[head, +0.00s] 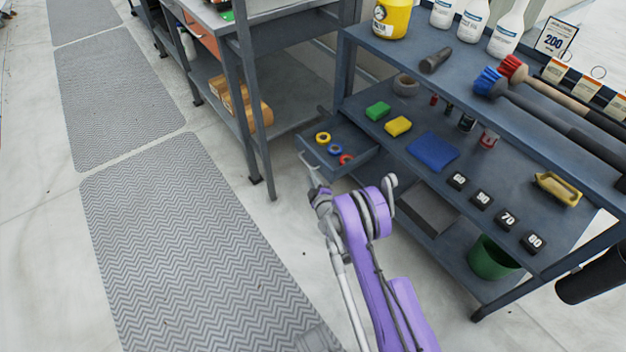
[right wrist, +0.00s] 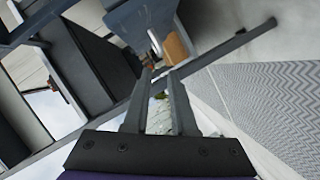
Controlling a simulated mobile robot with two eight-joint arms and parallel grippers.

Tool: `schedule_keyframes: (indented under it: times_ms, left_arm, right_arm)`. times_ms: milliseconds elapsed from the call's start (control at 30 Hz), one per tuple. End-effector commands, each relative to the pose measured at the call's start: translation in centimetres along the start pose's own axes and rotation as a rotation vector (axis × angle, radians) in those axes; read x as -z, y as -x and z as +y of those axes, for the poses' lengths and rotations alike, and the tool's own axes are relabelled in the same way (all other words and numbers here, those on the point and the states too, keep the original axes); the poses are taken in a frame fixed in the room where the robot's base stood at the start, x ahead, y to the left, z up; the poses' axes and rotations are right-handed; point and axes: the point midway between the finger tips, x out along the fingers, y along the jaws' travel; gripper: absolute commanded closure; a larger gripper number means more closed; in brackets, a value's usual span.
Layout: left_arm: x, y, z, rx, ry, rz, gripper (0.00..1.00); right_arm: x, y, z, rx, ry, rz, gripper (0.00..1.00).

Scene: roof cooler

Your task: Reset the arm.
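My right arm, purple and grey, reaches up from the bottom of the head view. Its gripper (head: 313,178) is by the front of the pulled-out drawer, near the handle; I cannot tell whether it touches. In the right wrist view the two grey fingers of the right gripper (right wrist: 160,75) stand apart with a gap between them, and nothing is held. The drawer (head: 365,157) is open under the blue-grey workbench (head: 460,190) and holds yellow, blue and red rings. My left gripper is not in view.
A second metal table with a lower shelf (head: 285,95) stands behind, left of the drawer. Its dark leg crosses the right wrist view (right wrist: 225,48). A green bin (head: 490,258) is under the workbench. Grey mats (head: 190,240) lie on clear floor at left.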

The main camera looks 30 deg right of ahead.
Motion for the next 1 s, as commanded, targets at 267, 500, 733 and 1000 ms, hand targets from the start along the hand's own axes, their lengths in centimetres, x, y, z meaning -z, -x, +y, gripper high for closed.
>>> schedule_keyframes:
  times_ms: [267,500,733,1000]
  left_arm:
    - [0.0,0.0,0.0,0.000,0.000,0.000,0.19]
    - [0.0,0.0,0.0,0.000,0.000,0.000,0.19]
    - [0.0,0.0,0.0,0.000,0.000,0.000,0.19]
    - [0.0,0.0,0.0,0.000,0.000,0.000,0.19]
  right_arm:
    - [0.0,0.0,0.0,0.000,0.000,0.000,0.75]
    - [0.1,0.0,0.1,0.000,-0.001,-0.001,0.75]
    - [3.0,0.8,3.1,0.025,-0.070,-0.055,0.75]
    - [9.0,6.0,8.7,0.109,-0.251,-0.208,0.75]
